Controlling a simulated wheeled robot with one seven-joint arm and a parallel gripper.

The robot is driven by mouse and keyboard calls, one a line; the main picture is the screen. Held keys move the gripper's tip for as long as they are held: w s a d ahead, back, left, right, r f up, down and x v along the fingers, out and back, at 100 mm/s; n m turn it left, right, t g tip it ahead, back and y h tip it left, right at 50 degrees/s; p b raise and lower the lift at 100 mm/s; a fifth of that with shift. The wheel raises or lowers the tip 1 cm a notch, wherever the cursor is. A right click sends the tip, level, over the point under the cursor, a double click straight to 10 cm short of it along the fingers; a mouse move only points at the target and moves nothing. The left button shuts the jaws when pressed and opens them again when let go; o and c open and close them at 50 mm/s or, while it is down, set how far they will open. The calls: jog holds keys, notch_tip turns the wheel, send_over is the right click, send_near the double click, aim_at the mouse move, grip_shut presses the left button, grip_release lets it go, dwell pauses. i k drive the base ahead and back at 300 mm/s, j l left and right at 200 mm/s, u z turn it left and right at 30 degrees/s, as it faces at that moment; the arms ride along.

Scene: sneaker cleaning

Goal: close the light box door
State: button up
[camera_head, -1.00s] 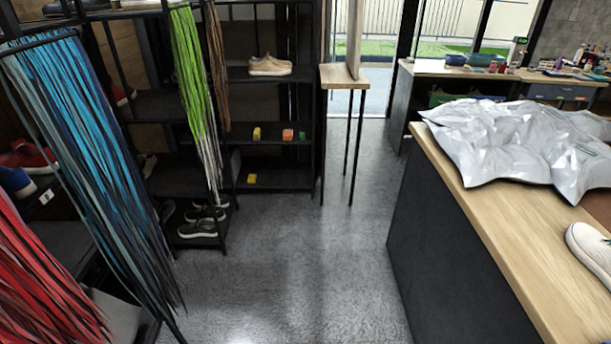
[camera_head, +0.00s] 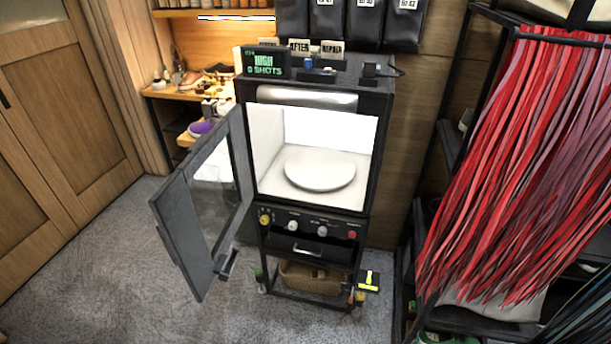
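The light box (camera_head: 388,130) stands in the middle of the head view on a black stand. Its inside is white and brightly lit, with an empty round white turntable (camera_head: 320,171). The light box door (camera_head: 183,232) is a dark frame with a clear pane. It is hinged at the box's left front edge and hangs wide open, swung out toward me and to the left. A dark handle (camera_head: 227,264) sits near the door's lower free edge. My gripper is not in view.
A panel with knobs (camera_head: 322,231) and a basket (camera_head: 312,277) are below the box. Red laces (camera_head: 520,170) hang on a rack at right. A wooden workbench (camera_head: 175,92) is behind the door, wooden doors (camera_head: 75,110) at far left. Grey floor (camera_head: 100,275) is clear at front left.

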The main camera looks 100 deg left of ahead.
aim_at(178, 227)
jog(key=u, duration=2.95)
jog(key=k+j+u, duration=0.1)
jog(key=k+u, duration=0.15)
jog(key=k, duration=0.15)
jog(key=k+j+u, duration=0.25)
jog(key=k, duration=0.15)
jog(key=l, duration=0.1)
